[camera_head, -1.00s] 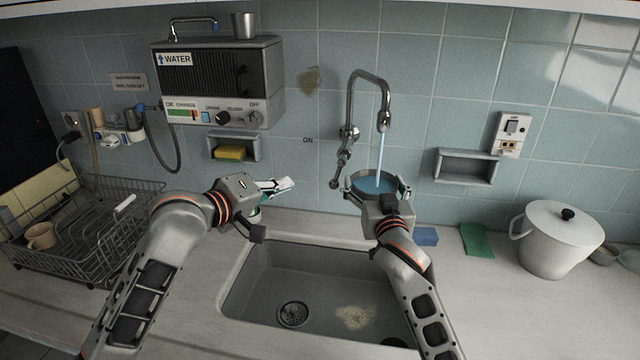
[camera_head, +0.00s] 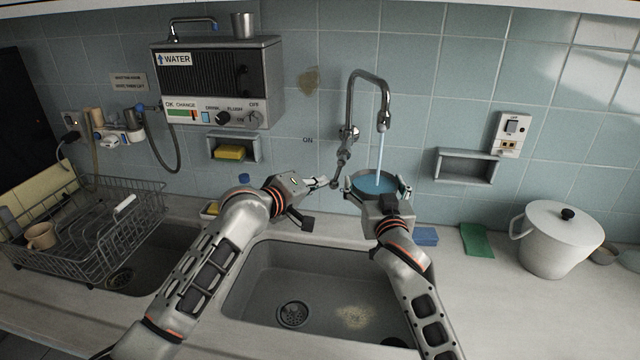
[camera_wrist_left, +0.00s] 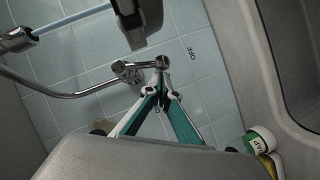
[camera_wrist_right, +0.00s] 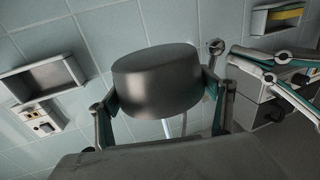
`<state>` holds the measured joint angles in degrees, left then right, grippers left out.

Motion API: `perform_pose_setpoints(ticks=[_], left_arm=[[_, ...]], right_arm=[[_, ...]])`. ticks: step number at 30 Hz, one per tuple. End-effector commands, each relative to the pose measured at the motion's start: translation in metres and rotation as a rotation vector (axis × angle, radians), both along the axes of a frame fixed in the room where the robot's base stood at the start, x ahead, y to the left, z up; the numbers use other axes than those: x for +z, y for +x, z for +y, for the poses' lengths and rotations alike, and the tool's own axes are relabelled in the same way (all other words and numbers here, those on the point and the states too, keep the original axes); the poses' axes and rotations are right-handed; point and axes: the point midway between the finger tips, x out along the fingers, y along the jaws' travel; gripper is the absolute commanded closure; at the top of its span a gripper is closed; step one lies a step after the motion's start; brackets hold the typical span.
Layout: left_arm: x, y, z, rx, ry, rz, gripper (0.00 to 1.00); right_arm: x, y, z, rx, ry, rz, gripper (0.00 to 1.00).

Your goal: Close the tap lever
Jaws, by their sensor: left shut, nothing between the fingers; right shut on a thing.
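The metal tap (camera_head: 370,77) on the tiled wall runs a stream of water (camera_head: 379,155) into a pan (camera_head: 399,186) holding blue-looking water. The tap lever (camera_head: 343,158) hangs down and slightly left from the valve. My left gripper (camera_head: 328,182) is shut and empty, with its tips close to the lever's lower end. In the left wrist view, the lever's knob (camera_wrist_left: 162,62) is just beyond the closed fingertips (camera_wrist_left: 162,88); I cannot tell whether they touch. My right gripper (camera_head: 377,192) is shut on the pan, which also shows between its fingers in the right wrist view (camera_wrist_right: 155,80).
An "ON" mark (camera_head: 307,140) is left of the lever; an "OFF" mark (camera_wrist_left: 193,54) shows in the left wrist view. The sink (camera_head: 270,275) lies below my arms. A dish rack (camera_head: 85,235) stands left, a lidded white pot (camera_head: 552,245) right. A water heater (camera_head: 215,80) hangs upper left.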

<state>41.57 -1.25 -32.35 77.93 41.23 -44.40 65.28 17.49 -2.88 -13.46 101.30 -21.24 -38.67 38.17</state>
Motion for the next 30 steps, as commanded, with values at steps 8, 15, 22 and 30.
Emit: perform_pose_setpoints(ticks=[8, 15, 22, 30], left_arm=[[-0.001, 0.000, -0.002, 0.000, 0.000, 0.000, 1.00], [-0.006, -0.002, -0.006, -0.001, -0.064, 0.022, 1.00], [-0.013, -0.004, -0.016, -0.001, -0.249, 0.074, 1.00], [-0.013, -0.005, -0.017, 0.000, -0.279, 0.079, 1.00]], right_arm=[[0.002, 0.000, 0.000, 0.001, 0.001, -0.004, 0.44], [0.002, 0.000, 0.000, 0.001, 0.001, -0.004, 0.44], [0.002, 0.000, 0.000, 0.001, 0.001, -0.004, 0.44], [0.002, 0.000, 0.000, 0.001, 0.001, -0.004, 0.44]])
